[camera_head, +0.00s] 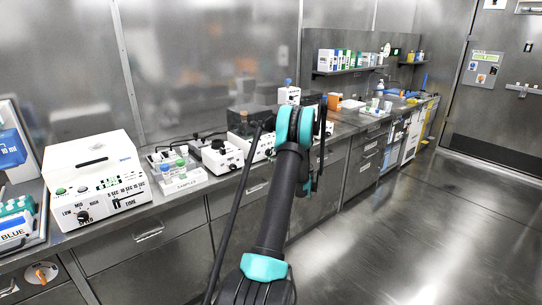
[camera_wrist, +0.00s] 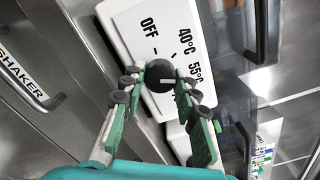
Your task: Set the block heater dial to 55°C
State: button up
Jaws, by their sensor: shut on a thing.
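The block heater's white dial panel (camera_wrist: 128,28) fills the upper middle of the wrist view, with the printed marks OFF, 40°C and 55°C and part of a further mark beside my fingers. The round black dial (camera_wrist: 158,72) sits below these marks. Its white pointer line points to the picture's right, roughly toward the 55°C side; exact alignment is hard to tell. My gripper (camera_wrist: 160,84) is shut on the dial, one green finger with dark pads on each side. In the head view my arm hides the gripper and dial.
A steel counter runs along the wall. A white timer box (camera_head: 97,180), a small white knobbed device (camera_head: 222,156) and a sample rack (camera_head: 178,176) stand left of my arm. A shelf (camera_head: 350,71) hangs farther back. The floor (camera_head: 410,225) at right is clear.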

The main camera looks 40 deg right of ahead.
jog(key=shift+m, duration=0.5)
jog(key=shift+s, duration=0.1)
jog(key=o, duration=1.2)
jog(key=shift+c, duration=0.2)
jog(key=s+d, duration=0.1)
jog(key=s, duration=1.1)
jog(key=shift+w, duration=0.1)
